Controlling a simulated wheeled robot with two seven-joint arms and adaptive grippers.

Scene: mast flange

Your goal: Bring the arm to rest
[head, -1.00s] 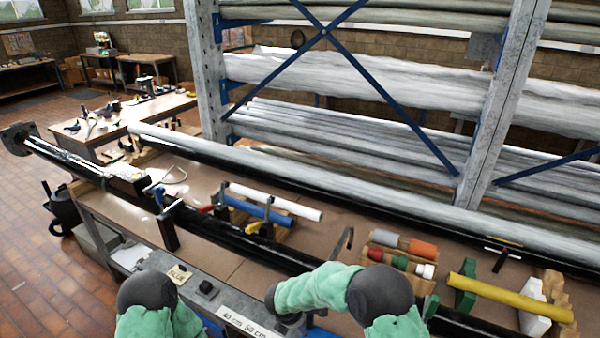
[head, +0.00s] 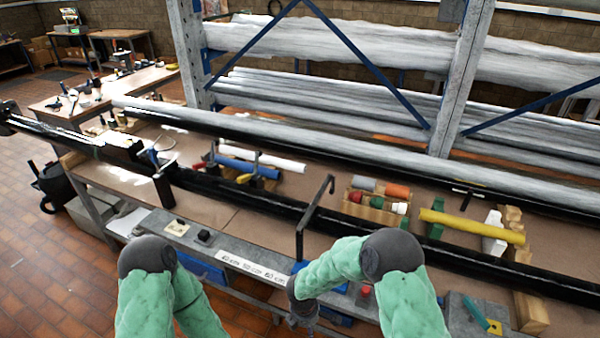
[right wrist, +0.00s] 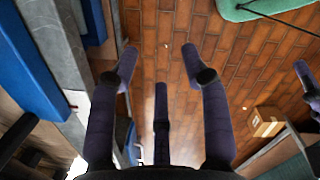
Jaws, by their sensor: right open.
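My right arm (head: 335,262) bends in front of the bench, its gripper (head: 302,318) low at the bench's front edge and partly cut by the picture's bottom. In the right wrist view this gripper (right wrist: 158,65) has its purple fingers spread, with nothing between them and brick floor beyond. My left arm (head: 160,290) is bent at the lower left, and its hand is below the head view. A purple finger (right wrist: 305,80) at the right edge of the right wrist view looks like part of my left gripper; its opening cannot be told.
The bench (head: 245,225) carries a long black mast (head: 260,203), a hooked dark bar (head: 312,215), a block of coloured rolls (head: 375,195) and a yellow tube (head: 470,226). A pipe rack (head: 445,110) stands behind. Blue bins (right wrist: 35,60) sit by the bench front. Brick floor (head: 40,225) is open at left.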

